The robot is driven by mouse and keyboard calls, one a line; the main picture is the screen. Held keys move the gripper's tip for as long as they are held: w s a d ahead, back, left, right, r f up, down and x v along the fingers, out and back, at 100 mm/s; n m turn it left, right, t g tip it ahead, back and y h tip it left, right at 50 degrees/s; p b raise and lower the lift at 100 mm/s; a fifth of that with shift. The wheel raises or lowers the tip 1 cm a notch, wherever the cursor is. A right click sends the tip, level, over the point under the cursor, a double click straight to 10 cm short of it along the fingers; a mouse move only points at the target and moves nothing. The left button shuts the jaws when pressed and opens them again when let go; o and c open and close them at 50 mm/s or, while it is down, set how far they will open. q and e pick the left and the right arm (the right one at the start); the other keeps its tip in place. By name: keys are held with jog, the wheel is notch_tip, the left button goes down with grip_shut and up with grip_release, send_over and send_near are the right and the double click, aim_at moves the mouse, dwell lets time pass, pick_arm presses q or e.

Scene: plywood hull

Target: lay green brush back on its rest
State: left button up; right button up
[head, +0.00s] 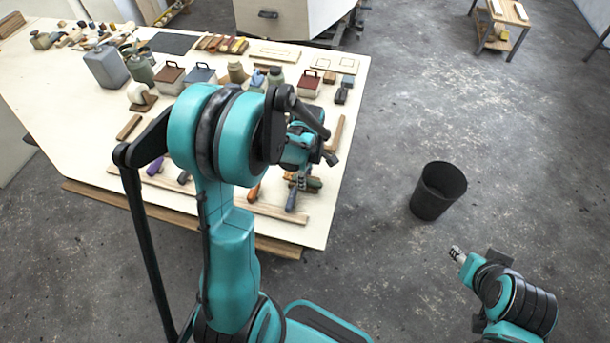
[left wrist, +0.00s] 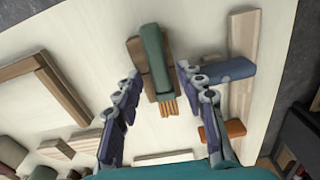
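The green brush (left wrist: 153,52) with tan bristles (left wrist: 168,106) shows in the left wrist view. It lies over a brown wooden block (left wrist: 134,48) that looks like its rest, slightly askew to it; I cannot tell if it is fully seated. My left gripper (left wrist: 159,72) is open, its fingertips on either side of the brush with gaps visible. In the head view my left gripper (head: 299,180) is over the table's right front corner, partly hidden by my arm. My right gripper (head: 457,254) is away from the table, over the floor; its fingers are too small to read.
A wooden strip (left wrist: 243,60) with a blue-handled tool (left wrist: 225,71) and an orange one (left wrist: 222,131) lies close on the right. A wooden frame (left wrist: 50,80) lies left. The table (head: 80,110) holds several boxes and tools. A black bin (head: 438,190) stands on the floor.

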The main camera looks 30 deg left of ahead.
pick_arm(q)
notch_tip(320, 180, up, 12)
jog(key=shift+d, duration=0.2)
dwell(0.5)
dwell(0.4)
jog(key=s+d+f+m+t+b, duration=0.3)
jog(key=s+d+m+t+b, duration=0.4)
jog(key=m, duration=1.3)
jog(key=s+d, duration=0.2)
jog(key=s, duration=0.2)
jog(key=shift+s+f+b, duration=0.15)
jog(key=shift+f+b, duration=0.2)
jog(key=shift+f, duration=0.05)
